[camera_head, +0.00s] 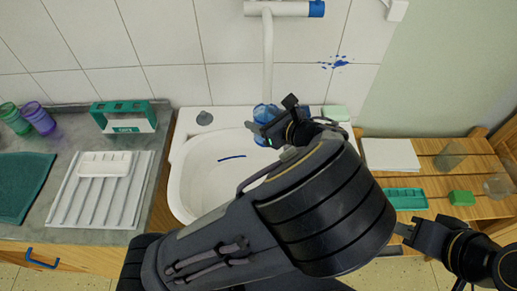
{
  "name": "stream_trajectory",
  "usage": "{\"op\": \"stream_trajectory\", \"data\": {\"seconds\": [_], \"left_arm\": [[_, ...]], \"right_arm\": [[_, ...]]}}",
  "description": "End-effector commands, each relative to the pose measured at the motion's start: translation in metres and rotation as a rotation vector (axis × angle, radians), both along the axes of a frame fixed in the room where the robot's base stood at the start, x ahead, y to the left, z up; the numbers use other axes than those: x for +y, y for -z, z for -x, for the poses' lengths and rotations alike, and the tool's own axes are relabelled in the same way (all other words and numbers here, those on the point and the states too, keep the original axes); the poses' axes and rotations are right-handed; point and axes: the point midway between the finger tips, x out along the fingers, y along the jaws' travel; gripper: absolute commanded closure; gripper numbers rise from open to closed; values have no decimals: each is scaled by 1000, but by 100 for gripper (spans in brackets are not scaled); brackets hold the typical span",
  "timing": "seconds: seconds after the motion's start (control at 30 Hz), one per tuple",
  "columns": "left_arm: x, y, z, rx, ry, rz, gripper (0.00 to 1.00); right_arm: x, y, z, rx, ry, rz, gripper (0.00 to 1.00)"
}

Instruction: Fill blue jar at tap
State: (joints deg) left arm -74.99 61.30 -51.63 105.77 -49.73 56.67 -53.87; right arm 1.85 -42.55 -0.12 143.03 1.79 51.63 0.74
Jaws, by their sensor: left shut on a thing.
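The translucent blue jar (265,111) is at the back of the white sink (186,172), in line with the lower end of the white tap (268,60). My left gripper (268,130) is shut on the jar, and its dark fingers and arm hide part of it. The tap has a blue end on its horizontal top part. I cannot see any running water or tell how full the jar is. My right gripper (402,231) is at the lower right, away from the jar, near the wooden rack's front edge; its fingers are too unclear to judge.
Left of the sink, the grey counter holds a white ribbed tray (85,205), a green holder (126,128), and green and purple jars (38,118). At right, a slatted wooden rack (440,178) carries white paper (390,154), a green tray (406,199) and clear cups (449,156).

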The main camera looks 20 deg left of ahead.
Motion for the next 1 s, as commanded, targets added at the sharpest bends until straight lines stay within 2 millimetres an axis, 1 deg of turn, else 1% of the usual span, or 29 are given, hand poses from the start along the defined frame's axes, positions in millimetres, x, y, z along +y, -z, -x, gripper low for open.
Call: {"op": "stream_trajectory", "data": {"seconds": [0.13,0.6,0.7,0.8,1.0], "left_arm": [[-1,-2,9,0,2,0,66],[-1,-2,61,1,2,-1,66],[0,-2,70,0,1,0,66],[0,-1,74,1,0,0,66],[0,0,75,-1,0,-1,66]], "right_arm": [[0,-4,0,0,0,0,70],[0,-18,0,0,0,0,70],[0,-20,0,0,0,0,70],[0,-20,0,0,0,0,70],[0,-20,0,0,0,0,70]]}}
